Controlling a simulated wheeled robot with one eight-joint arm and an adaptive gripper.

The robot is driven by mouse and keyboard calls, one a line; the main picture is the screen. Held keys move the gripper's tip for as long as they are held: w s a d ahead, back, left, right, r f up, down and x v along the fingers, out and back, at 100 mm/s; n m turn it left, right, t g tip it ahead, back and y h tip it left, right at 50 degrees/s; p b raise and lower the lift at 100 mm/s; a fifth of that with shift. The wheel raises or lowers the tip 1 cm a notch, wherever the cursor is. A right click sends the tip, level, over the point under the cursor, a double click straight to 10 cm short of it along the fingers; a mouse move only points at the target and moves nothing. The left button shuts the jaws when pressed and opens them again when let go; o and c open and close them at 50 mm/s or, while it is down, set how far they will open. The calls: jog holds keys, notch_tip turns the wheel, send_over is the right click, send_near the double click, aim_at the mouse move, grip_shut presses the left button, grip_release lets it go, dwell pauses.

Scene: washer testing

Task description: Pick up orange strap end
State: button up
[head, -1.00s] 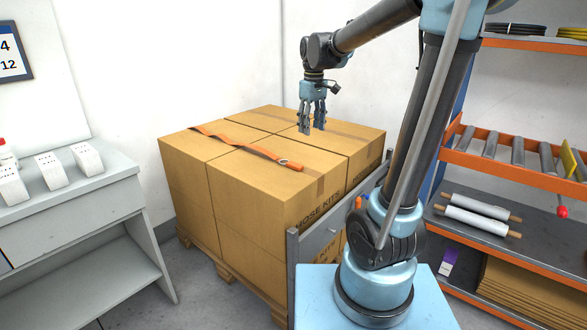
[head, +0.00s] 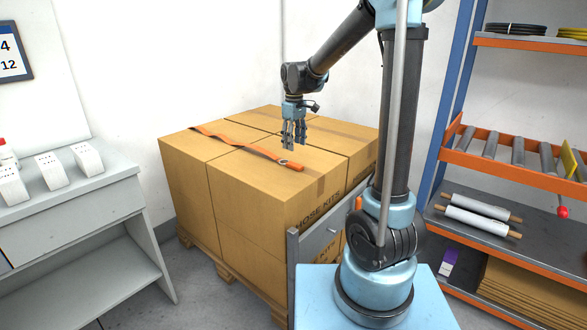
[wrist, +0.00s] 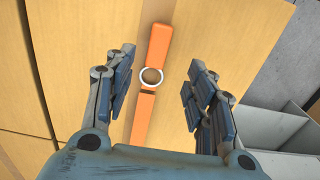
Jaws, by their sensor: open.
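An orange strap (head: 243,146) lies across the top of the stacked cardboard boxes (head: 260,190) in the head view. Its near end is an orange tab (head: 293,167) beside a pale metal ring (head: 284,162). My gripper (head: 294,148) points down above the boxes, over the ring end of the strap. In the wrist view, my gripper (wrist: 158,90) is open and empty. The orange tab (wrist: 160,43), the ring (wrist: 151,76) and a strap piece (wrist: 144,118) show between its two fingers, apart from them.
A grey bench with white devices (head: 52,170) stands at left. A shelf unit (head: 500,152) with rollers and rolls stands at right. A grey panel (head: 318,240) stands close to the boxes' front side. The box top around the strap is clear.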

aim_at(294, 164)
notch_tip(294, 164, down, 4)
jog(key=shift+r, duration=0.15)
jog(key=shift+w+f, duration=0.2)
jog(key=shift+f, duration=1.15)
jog(key=shift+w+f, duration=0.15)
jog(key=shift+f, duration=1.15)
grip_shut()
